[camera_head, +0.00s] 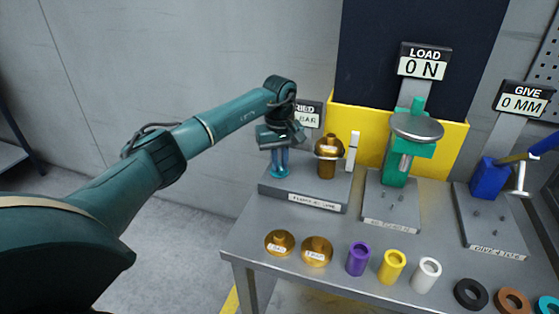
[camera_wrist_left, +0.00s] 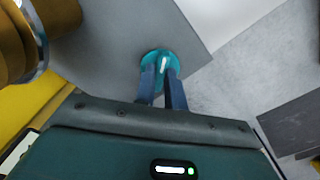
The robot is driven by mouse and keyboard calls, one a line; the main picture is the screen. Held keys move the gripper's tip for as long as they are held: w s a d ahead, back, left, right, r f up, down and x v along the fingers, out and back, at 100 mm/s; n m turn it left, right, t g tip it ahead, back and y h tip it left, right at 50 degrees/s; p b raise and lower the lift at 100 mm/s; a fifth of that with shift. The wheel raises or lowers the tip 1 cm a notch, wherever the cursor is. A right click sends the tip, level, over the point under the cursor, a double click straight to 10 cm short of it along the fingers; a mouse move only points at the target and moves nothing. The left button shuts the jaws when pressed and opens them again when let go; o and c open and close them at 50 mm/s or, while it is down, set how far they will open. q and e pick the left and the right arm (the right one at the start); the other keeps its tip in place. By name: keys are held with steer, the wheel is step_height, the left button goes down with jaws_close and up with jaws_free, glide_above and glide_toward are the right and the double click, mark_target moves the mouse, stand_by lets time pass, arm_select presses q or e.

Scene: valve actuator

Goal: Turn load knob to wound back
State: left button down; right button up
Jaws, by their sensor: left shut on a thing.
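My left gripper (camera_head: 280,165) points down over the left end of the leftmost grey plate. It is shut on a small teal knob (camera_wrist_left: 151,57). In the left wrist view its two dark fingers (camera_wrist_left: 161,82) stand on either side of the knob's raised middle. The sign reading "LOAD 0 N" (camera_head: 424,68) stands behind a green device (camera_head: 396,172) with a round silver disc (camera_head: 417,126) on top. I cannot tell from the label which part is the load knob. My right gripper is out of view.
A brass fitting (camera_head: 327,165) stands just right of my left gripper. A partly hidden sign (camera_head: 307,115) is behind it. Brass weights (camera_head: 317,251), coloured sleeves (camera_head: 392,266) and rings (camera_head: 471,293) line the bench (camera_head: 350,225) front. A blue device (camera_head: 487,177) stands at right.

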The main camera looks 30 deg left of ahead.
arm_select(q)
steer(key=n, duration=0.6)
steer(key=shift+r+n, duration=0.1)
steer(key=shift+n, duration=0.3)
steer(key=n, duration=0.3)
steer(key=shift+n+p, duration=0.35)
steer(key=shift+n, duration=0.05)
steer(key=n, duration=0.3)
steer(key=shift+n+p, duration=0.3)
steer(key=n, duration=0.3)
steer(key=shift+n+p, duration=0.3)
steer(key=n, duration=0.2)
steer(key=shift+n+p, duration=0.3)
steer(key=n+p, duration=0.1)
steer(key=n, duration=0.2)
steer(key=shift+n, duration=1.5)
steer(key=shift+n+p, duration=0.5)
steer(key=shift+n, duration=0.5)
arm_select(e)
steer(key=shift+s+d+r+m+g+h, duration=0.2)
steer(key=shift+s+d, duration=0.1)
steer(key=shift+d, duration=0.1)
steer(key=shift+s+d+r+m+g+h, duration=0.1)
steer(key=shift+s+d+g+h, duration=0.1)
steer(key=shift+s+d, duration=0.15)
